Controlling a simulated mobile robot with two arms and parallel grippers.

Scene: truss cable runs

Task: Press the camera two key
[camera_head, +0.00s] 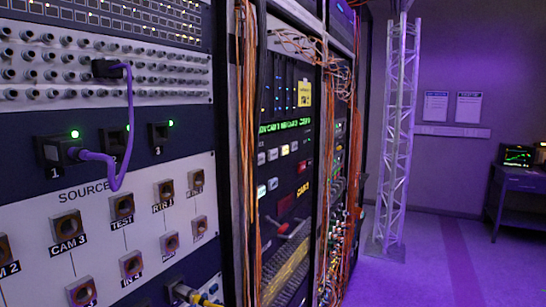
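In the head view, a dark control panel in the second rack carries small square keys. An upper row of pale keys (273,154) includes one with a yellowish glow. Below it, two whitish lit keys (267,187) sit at the left. A green text display (285,126) above them shows camera names. The key legends are too small to read, so I cannot tell which is the camera two key. Neither of my grippers is in view.
The near rack's source panel (100,210) has labelled sockets, including CAM 3. A purple cable (129,120) loops from its upper jacks to connector 1. Orange cables (246,150) hang between racks. A truss column (397,130) stands right; purple floor (430,265) is open there.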

